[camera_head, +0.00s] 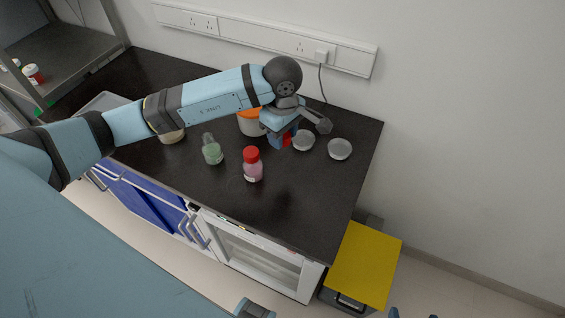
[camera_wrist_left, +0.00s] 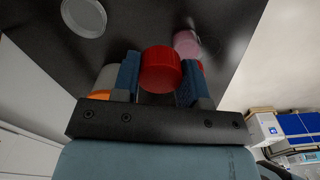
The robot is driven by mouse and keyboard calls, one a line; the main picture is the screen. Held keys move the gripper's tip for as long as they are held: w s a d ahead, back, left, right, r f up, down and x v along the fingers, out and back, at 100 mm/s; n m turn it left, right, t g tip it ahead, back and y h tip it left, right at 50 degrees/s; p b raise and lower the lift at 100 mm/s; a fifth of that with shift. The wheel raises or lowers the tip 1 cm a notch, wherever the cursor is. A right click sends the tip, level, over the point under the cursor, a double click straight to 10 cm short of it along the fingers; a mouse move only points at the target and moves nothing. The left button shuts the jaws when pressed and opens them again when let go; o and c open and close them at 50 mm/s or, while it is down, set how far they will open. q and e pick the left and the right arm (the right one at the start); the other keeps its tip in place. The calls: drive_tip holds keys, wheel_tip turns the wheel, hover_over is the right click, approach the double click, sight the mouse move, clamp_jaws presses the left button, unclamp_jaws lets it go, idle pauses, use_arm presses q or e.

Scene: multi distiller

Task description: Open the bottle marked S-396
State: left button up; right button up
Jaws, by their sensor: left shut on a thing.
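My left gripper (camera_head: 283,138) is over the right part of the dark bench, with its fingers shut on a red cap (camera_wrist_left: 160,72). No bottle body shows under this cap, but the fingers hide part of it. A bottle with pink contents and a red cap (camera_head: 252,165) stands upright on the bench, left of and nearer than the gripper. A pink shape (camera_wrist_left: 186,42) shows behind the held cap in the left wrist view. No label is readable, so I cannot tell which bottle is S-396. Only small parts at the bottom edge may belong to my right gripper.
A conical flask with green contents (camera_head: 211,150) stands left of the pink bottle. An orange-topped container (camera_head: 249,123) is behind, partly hidden by my arm. Two round dishes (camera_head: 303,141) (camera_head: 340,149) lie at the right. The bench front is clear. A yellow-lidded bin (camera_head: 364,265) stands beside the bench.

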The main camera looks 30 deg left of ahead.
use_arm(q)
hover_over(283, 172)
wheel_tip(283, 172, down, 8)
drive_tip(key=shift+p, duration=0.35)
drive_tip(key=shift+f, duration=2.6)
drive_tip(key=shift+f, duration=0.2)
drive_tip(key=o, duration=1)
